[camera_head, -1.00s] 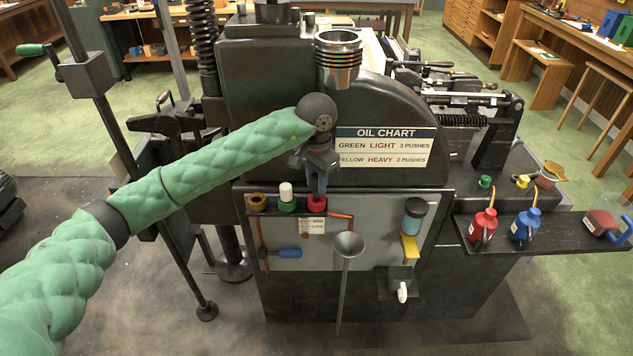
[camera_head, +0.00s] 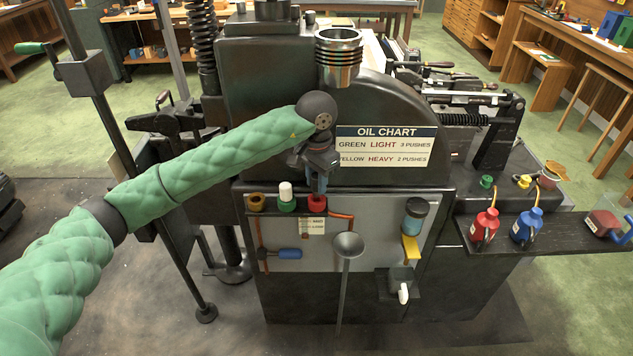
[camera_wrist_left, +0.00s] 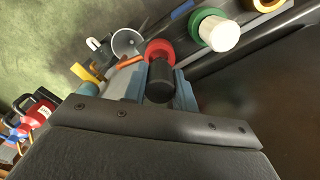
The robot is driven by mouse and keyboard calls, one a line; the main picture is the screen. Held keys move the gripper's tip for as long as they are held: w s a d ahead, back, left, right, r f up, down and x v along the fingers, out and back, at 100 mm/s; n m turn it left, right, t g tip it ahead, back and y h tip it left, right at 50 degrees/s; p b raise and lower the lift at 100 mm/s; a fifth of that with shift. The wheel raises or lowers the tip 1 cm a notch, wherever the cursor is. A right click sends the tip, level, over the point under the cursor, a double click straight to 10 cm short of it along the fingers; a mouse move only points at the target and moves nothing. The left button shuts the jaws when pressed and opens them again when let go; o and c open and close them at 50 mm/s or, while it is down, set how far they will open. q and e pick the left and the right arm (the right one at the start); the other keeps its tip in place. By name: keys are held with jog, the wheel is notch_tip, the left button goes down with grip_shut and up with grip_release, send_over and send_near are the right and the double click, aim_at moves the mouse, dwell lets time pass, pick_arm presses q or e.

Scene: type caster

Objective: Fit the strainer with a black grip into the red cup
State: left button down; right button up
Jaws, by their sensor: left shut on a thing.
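My left gripper (camera_head: 318,184) points down just above the red cup (camera_head: 317,203) on the front of the machine. Its blue fingers (camera_wrist_left: 158,85) are shut on the black grip (camera_wrist_left: 160,80) of the strainer in the left wrist view. The red cup (camera_wrist_left: 159,48) shows there as a ring right by the end of the grip. The strainer's lower part is hidden by the grip and the cup, so I cannot tell how deep it sits. My right gripper is not in view.
A green cup with a white top (camera_head: 286,194) and a yellow cup (camera_head: 256,202) stand left of the red cup. A grey funnel (camera_head: 348,245) hangs to the lower right. Red (camera_head: 484,227) and blue (camera_head: 525,226) oil cans stand on the right shelf.

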aim_at(316, 189)
pick_arm(q)
jog(key=shift+b, duration=0.95)
dwell(0.8)
jog(key=shift+f+b, duration=1.65)
jog(key=shift+b, duration=0.6)
jog(key=c, duration=1)
grip_release()
jog(key=shift+c, duration=0.2)
jog(key=shift+r, duration=0.1)
notch_tip(316, 189, up, 6)
jog(key=shift+f+b, duration=0.1)
jog(key=shift+b, duration=0.75)
jog(key=shift+r, duration=0.9)
